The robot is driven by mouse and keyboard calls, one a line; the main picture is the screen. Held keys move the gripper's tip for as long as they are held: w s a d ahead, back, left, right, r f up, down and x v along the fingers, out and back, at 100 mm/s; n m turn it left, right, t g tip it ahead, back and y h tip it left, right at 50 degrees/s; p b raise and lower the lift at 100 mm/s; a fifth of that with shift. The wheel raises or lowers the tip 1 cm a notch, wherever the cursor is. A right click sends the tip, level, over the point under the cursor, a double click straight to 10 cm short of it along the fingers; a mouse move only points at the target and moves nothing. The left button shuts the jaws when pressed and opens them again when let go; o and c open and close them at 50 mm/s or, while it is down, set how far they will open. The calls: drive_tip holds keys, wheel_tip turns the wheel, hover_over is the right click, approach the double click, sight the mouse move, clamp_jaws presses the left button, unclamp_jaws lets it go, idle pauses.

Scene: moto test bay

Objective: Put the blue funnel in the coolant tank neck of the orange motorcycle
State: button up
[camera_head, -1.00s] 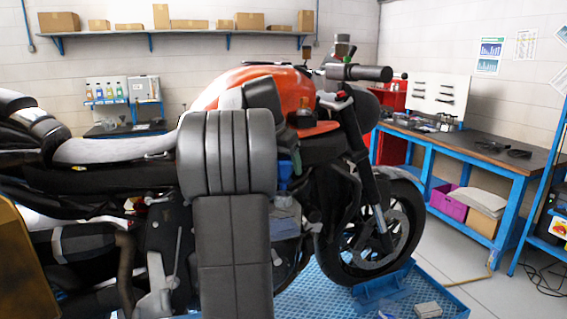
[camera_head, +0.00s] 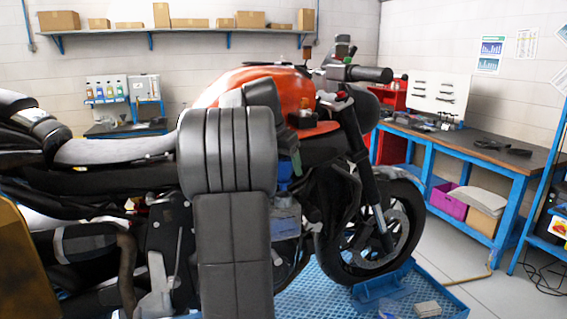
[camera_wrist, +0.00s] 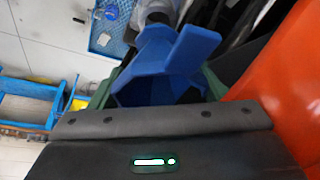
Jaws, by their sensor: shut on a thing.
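The blue funnel (camera_wrist: 160,68) is between the green fingers of my gripper (camera_wrist: 161,90) in the wrist view, its wide mouth towards the camera. My gripper is shut on it. In the head view a small blue patch of the funnel (camera_head: 284,172) shows beside my grey arm, close to the side of the orange motorcycle (camera_head: 265,84). A pale translucent tank (camera_head: 286,218) shows just below it. A grey-white round part (camera_wrist: 155,10) lies beyond the funnel in the wrist view. The funnel's spout and the tank neck are hidden, so I cannot tell whether they touch.
The motorcycle's orange bodywork (camera_wrist: 285,85) is close on the right in the wrist view. The front wheel (camera_head: 375,230) stands over a blue platform (camera_head: 325,290). A blue-framed workbench (camera_head: 470,155) stands at the right. Floor between bench and motorcycle is mostly clear.

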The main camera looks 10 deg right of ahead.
sight(283, 175)
drive_tip(key=shift+f, duration=0.1)
idle(0.6)
drive_tip(key=shift+f+b, duration=0.55)
drive_tip(key=shift+f, duration=0.2)
drive_tip(key=shift+f, duration=0.3)
drive_tip(key=shift+f+b, duration=0.3)
drive_tip(key=shift+f, duration=0.05)
drive_tip(key=shift+f, duration=0.35)
idle(0.6)
drive_tip(key=o, duration=1)
drive_tip(key=shift+o, duration=0.2)
drive_tip(key=shift+r, duration=0.1)
